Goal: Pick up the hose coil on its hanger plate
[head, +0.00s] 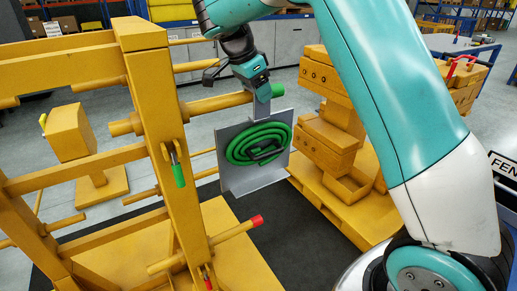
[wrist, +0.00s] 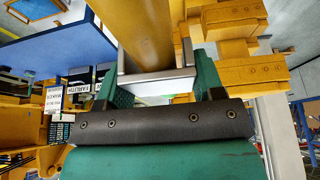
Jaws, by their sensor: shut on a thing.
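The hose coil (head: 258,143) is a green coiled hose with a dark strap or handle across it, on the front of a grey square hanger plate (head: 265,180). The plate hangs upright from a narrow grey neck. My gripper (head: 260,88) is shut on the plate's top, above the coil. A yellow peg with a green tip (head: 277,90) runs past the neck; I cannot tell whether it bears the plate. In the wrist view, the plate's grey top (wrist: 184,80) sits between my two green fingers (wrist: 160,85), with a yellow bar beyond it. The coil is hidden there.
A yellow rack (head: 165,130) with several pegs stands close to the left, one peg red-tipped (head: 257,221) below the plate. Stacked yellow boxes (head: 325,145) on a yellow base stand close to the right. Dark mat (head: 295,235) lies below.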

